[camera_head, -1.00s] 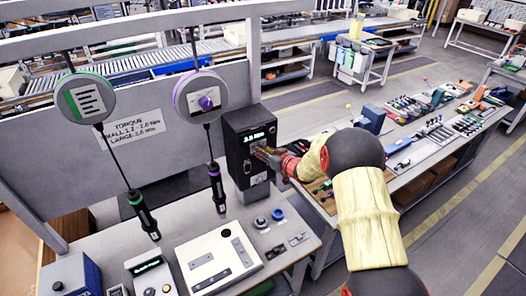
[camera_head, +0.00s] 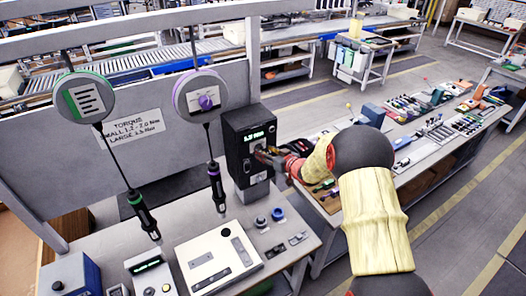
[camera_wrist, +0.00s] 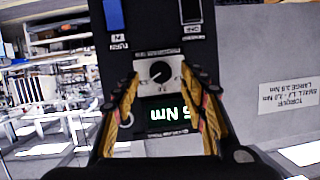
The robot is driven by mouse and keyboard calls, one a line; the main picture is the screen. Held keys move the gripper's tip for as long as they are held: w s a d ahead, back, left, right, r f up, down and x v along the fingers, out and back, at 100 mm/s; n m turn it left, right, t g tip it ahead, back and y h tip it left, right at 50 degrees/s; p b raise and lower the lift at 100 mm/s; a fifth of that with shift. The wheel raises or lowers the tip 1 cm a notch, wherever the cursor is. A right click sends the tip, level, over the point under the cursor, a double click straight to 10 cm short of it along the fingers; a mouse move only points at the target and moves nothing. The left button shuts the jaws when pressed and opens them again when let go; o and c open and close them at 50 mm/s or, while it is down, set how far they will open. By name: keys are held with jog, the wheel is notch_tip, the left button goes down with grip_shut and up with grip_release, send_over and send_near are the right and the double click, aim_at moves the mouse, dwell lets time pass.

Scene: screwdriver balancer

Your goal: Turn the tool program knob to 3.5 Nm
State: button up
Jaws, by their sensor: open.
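The black controller box (camera_head: 246,136) stands on the bench with a lit green display (camera_head: 258,135). In the wrist view the picture is upside down; the display (camera_wrist: 172,113) shows "5 Nm", with its leading digit hidden behind a finger. The round dark program knob (camera_wrist: 160,72) has a white pointer mark and sits on a pale dial plate (camera_wrist: 165,57). My gripper (camera_wrist: 161,80) is open, with one yellow-lined finger on each side of the knob. A gap shows between knob and fingers. In the head view my gripper (camera_head: 264,156) is at the box front, covering the knob.
Two screwdrivers, one green-ringed (camera_head: 143,213) and one purple-ringed (camera_head: 216,186), hang from balancers left of the box. A white fixture plate (camera_head: 217,260) and small parts lie in front. A torque sign (camera_head: 132,128) is on the grey panel behind.

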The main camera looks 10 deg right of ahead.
jog(key=v, duration=0.9)
jog(key=shift+s, duration=0.35)
jog(key=shift+d+r, duration=0.1)
jog(key=shift+d, duration=0.05)
